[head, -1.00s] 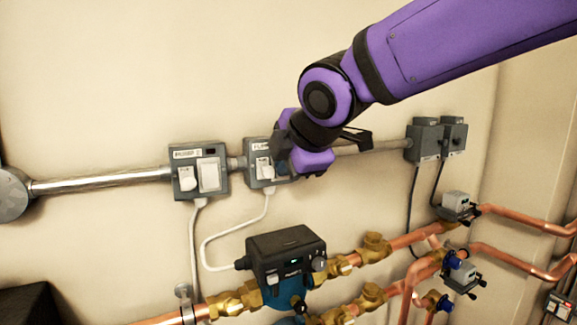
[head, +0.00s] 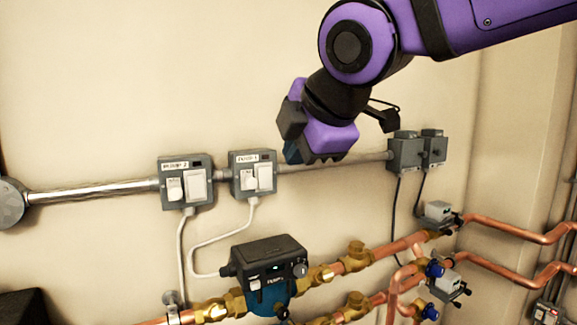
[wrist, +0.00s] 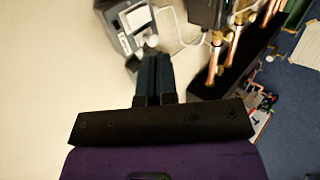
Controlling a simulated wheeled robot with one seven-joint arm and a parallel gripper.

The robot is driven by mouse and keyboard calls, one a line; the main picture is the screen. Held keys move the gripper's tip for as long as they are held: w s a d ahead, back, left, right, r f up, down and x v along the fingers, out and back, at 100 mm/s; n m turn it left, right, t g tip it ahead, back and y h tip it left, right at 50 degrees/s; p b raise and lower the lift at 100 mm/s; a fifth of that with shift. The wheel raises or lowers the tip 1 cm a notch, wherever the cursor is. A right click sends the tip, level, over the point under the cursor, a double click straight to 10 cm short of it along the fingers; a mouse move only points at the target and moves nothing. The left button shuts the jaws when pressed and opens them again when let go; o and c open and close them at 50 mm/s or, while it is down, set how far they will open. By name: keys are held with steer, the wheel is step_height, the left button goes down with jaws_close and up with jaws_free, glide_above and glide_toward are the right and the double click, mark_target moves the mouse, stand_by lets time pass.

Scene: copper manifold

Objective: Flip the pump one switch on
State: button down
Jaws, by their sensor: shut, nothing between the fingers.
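The pump one switch box (head: 253,187) is a grey box on the wall, labelled along its top. It has a small white piece on the left and a larger white rocker (head: 265,177) on the right. I cannot tell the rocker's position; the small window above it looks dark. My gripper (head: 291,154) is up and right of this box, apart from it in the picture, with its blue fingers partly hidden. In the wrist view the shut, empty fingers (wrist: 153,72) point toward a grey box with white parts (wrist: 132,22), probably the same switch.
A similar grey box labelled pump 2 (head: 186,187) is to the left. Metal conduit (head: 90,187) links the boxes. Two more grey boxes (head: 405,153) are at right.

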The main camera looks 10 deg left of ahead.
mark_target(265, 177)
steer(key=shift+v, duration=0.9)
steer(key=shift+w+d+f, duration=0.2)
steer(key=shift+d+f, duration=0.35)
steer(key=shift+f, duration=0.15)
steer(key=w+r+x, duration=0.1)
steer(key=x, duration=1.2)
steer(key=shift+w+a+r, duration=0.2)
steer(key=shift+w+a, duration=0.05)
steer(key=shift+a, duration=0.25)
